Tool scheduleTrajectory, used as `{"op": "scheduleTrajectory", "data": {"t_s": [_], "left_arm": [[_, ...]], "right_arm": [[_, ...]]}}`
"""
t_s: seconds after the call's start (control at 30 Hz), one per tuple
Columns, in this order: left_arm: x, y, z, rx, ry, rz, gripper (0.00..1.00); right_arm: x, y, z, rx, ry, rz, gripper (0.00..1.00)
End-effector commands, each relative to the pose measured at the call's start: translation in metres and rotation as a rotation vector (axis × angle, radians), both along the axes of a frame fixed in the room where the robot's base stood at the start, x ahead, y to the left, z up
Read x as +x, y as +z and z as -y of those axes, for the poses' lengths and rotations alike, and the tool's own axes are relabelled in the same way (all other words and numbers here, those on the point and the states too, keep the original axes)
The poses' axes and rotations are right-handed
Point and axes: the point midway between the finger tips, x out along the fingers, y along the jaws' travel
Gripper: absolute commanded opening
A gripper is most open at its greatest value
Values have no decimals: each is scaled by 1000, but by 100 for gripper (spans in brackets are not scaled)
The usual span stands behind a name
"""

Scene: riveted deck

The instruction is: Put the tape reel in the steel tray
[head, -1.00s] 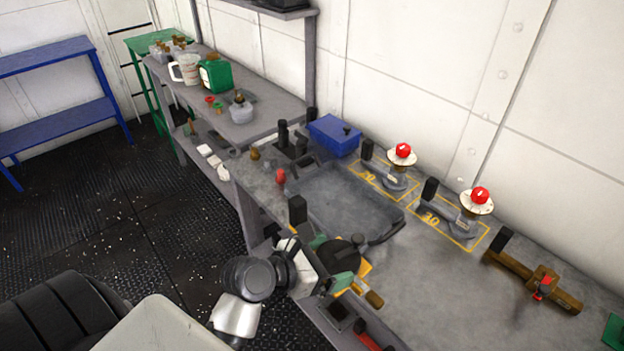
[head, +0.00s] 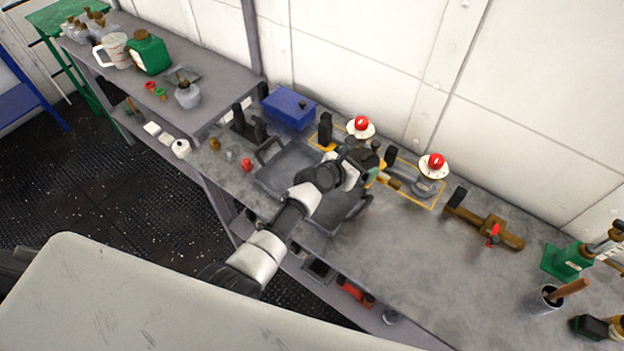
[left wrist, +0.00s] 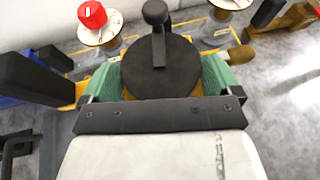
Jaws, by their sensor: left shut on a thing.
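The steel tray (head: 280,170) is a shallow dark grey tray with looped handles on the bench. The gripper and reel are over or just behind its far right side; the height above it is hard to tell. My right gripper is not in view.
A blue box (head: 289,108) stands behind the tray. Two red-topped stands (head: 361,127) (head: 432,165) are on yellow-marked spots close behind the reel. A brown wooden clamp (head: 485,227) lies to the right. A small red item (head: 246,165) sits left of the tray.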

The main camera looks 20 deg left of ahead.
Motion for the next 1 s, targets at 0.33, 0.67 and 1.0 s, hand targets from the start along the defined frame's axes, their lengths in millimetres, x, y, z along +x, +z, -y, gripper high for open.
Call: {"op": "scheduleTrajectory", "data": {"t_s": [0.33,0.67,1.0], "left_arm": [[-1,-50,-68,6,2,6,52],[-3,-69,-110,1,1,4,52],[-3,-89,-113,0,1,2,52]], "right_arm": [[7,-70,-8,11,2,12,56],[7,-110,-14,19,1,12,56],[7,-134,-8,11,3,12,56]]}}
